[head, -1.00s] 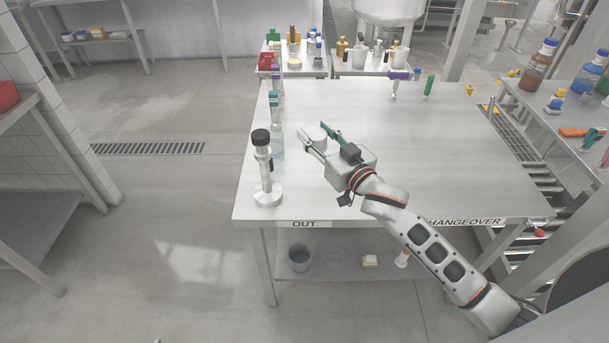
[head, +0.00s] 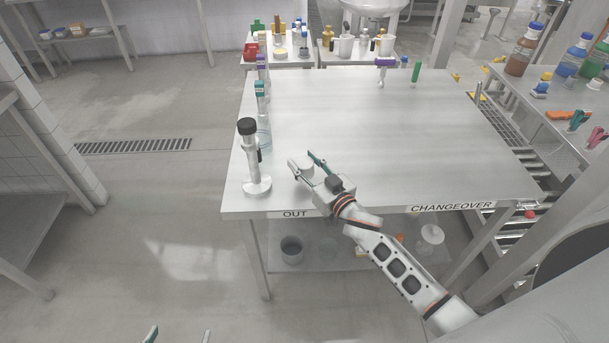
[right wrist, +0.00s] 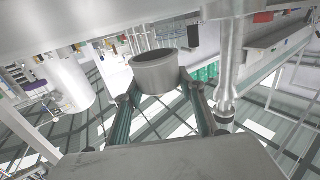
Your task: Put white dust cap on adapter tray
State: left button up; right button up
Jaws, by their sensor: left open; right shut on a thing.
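The white dust cap (head: 305,171) is a short round cup, held between the fingers of my right gripper (head: 301,160) near the OUT end of the table. In the right wrist view the cap (right wrist: 158,75) looks grey and sits at the fingertips of my right gripper (right wrist: 160,100). Gripper and cap are over the table's front left part; I cannot tell how high. Only the fingertips of my left gripper (head: 178,335) show at the bottom edge, apart and empty, over the floor. I cannot pick out an adapter tray for certain.
A black-topped metal fitting on a round base (head: 257,186) stands left of my right gripper. A clear beaker (head: 264,138) and several coloured-top items line the left edge. The table's middle (head: 370,125) is clear. A lower shelf (head: 320,256) holds a grey bucket (head: 291,250).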

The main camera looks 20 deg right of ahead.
aim_at(305, 173)
jog(key=shift+f+b, duration=0.65)
jog(key=shift+f, duration=1.4)
jog(key=o, duration=0.9)
jog(key=shift+f, duration=0.2)
jog(key=o, duration=0.4)
jog(key=shift+o, duration=0.2)
jog(key=shift+r, duration=0.1)
